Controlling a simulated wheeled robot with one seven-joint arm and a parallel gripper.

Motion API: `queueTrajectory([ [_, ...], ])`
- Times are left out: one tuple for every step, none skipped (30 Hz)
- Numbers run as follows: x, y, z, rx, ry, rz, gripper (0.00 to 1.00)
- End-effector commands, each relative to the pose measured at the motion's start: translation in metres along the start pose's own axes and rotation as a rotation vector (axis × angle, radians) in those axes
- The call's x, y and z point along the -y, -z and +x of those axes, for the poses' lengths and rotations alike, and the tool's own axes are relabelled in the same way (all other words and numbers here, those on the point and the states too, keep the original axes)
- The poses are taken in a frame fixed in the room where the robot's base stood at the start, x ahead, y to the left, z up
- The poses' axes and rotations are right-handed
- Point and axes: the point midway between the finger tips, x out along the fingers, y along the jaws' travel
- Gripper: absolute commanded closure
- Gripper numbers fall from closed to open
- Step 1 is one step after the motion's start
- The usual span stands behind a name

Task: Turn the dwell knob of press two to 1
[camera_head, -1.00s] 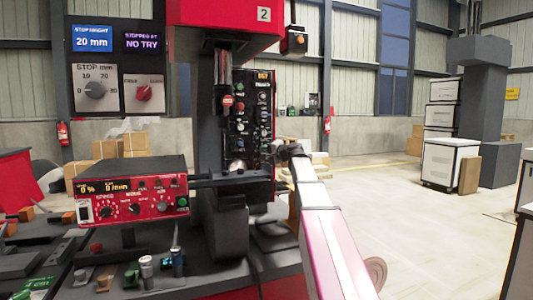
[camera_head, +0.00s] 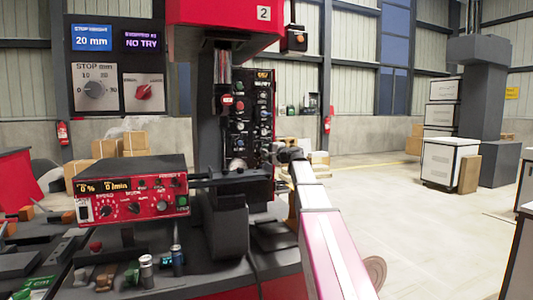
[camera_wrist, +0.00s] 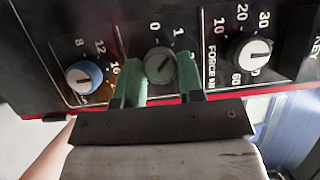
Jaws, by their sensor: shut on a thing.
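In the wrist view the two green fingers of my gripper (camera_wrist: 161,82) stand on either side of a small round grey-green knob (camera_wrist: 159,67) and are shut on it. The marks 0 and 1 show above this knob, and its pointer line leans up and to the right. Its name is not readable, so I cannot confirm that it is the dwell knob. In the head view, press two (camera_head: 225,15) carries the number 2, and its black control panel (camera_head: 251,110) faces right of the column. My arm's end (camera_head: 288,154) is at the panel's lower right; the fingers cannot be made out there.
Beside the gripped knob are a blue-rimmed knob (camera_wrist: 84,77) on the left and a FORCE N knob (camera_wrist: 248,53) on the right, both close to the fingers. A red control box (camera_head: 130,190) stands left of the press.

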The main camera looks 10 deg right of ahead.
Motion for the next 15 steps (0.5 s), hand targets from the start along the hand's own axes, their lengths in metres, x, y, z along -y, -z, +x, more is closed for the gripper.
queueTrajectory([
  [-0.0004,0.0,-0.0003,-0.001,-0.001,-0.002,0.55],
  [-0.0004,0.0,-0.0003,-0.001,-0.001,-0.002,0.45],
  [-0.0004,0.0,-0.0002,-0.001,-0.001,-0.002,0.39],
  [-0.0004,0.0,-0.0002,-0.001,-0.001,-0.002,0.39],
  [-0.0004,0.0,-0.0002,-0.001,-0.001,-0.002,0.39],
  [-0.0003,0.0,-0.0002,0.0,-0.001,-0.002,0.39],
  [-0.0003,0.0,-0.0002,0.0,-0.001,-0.002,0.39],
  [-0.0003,0.0,-0.0002,0.0,-0.001,-0.002,0.39],
  [-0.0002,0.0,-0.0001,0.0,-0.001,-0.001,0.39],
  [-0.0002,0.0,-0.0002,0.0,-0.001,-0.001,0.39],
  [-0.0002,-0.0001,-0.0006,0.0,-0.001,-0.001,0.39],
  [-0.0002,-0.0002,-0.0019,0.0,-0.001,-0.001,0.39],
  [-0.0003,-0.0004,-0.0036,0.0,-0.001,-0.001,0.39],
  [-0.0003,-0.0006,-0.0058,0.0,-0.001,-0.001,0.39],
  [-0.0004,-0.0009,-0.0099,0.0,-0.001,-0.001,0.39],
])
